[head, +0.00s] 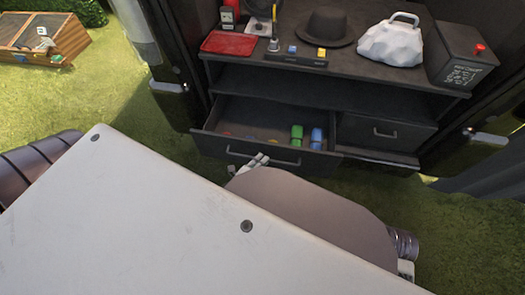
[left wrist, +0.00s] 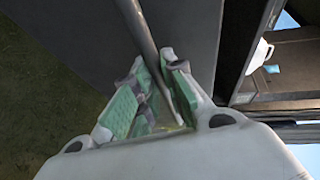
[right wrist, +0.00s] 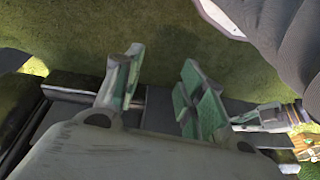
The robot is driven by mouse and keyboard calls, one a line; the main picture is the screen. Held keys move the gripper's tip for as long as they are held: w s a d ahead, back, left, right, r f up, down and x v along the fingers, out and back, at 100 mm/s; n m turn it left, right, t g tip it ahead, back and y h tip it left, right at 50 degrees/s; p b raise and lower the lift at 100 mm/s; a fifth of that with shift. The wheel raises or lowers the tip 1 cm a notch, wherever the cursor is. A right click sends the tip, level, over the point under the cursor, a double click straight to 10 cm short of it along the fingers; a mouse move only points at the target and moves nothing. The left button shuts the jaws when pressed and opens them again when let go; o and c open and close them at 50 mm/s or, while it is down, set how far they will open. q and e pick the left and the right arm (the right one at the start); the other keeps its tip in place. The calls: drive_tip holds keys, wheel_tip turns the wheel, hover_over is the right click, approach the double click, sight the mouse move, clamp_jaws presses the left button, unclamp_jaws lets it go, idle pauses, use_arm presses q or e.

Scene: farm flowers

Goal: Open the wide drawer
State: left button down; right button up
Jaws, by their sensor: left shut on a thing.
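The wide drawer (head: 215,145) is pulled out of the dark cabinet, its inside showing in the head view. Its bar handle (head: 290,160) is on the front face. My left gripper (head: 258,163) is at the left part of this handle. In the left wrist view the handle bar (left wrist: 138,22) runs between the green-padded fingers of the left gripper (left wrist: 160,90), which are shut on it. My right gripper (right wrist: 160,85) is open and empty above grass in the right wrist view; I cannot make it out in the head view.
Green and blue items (head: 297,133) lie in the drawer. A smaller closed drawer (head: 385,132) is to its right. The cabinet top holds a red tray (head: 229,43), a hat (head: 325,27) and a white bag (head: 390,42). A wooden crate (head: 60,38) stands far left on the grass.

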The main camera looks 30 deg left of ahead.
use_arm(q)
drive_tip(key=shift+s+d, duration=0.15)
drive_tip(key=shift+s, duration=0.45)
use_arm(e)
drive_tip(key=shift+f, duration=0.3)
use_arm(q)
drive_tip(key=c, duration=1.5)
unclamp_jaws()
use_arm(e)
drive_tip(key=shift+w+r, duration=0.1)
drive_tip(key=shift+w, duration=0.05)
use_arm(q)
drive_tip(key=shift+s, duration=0.1)
drive_tip(key=shift+v, duration=5.9)
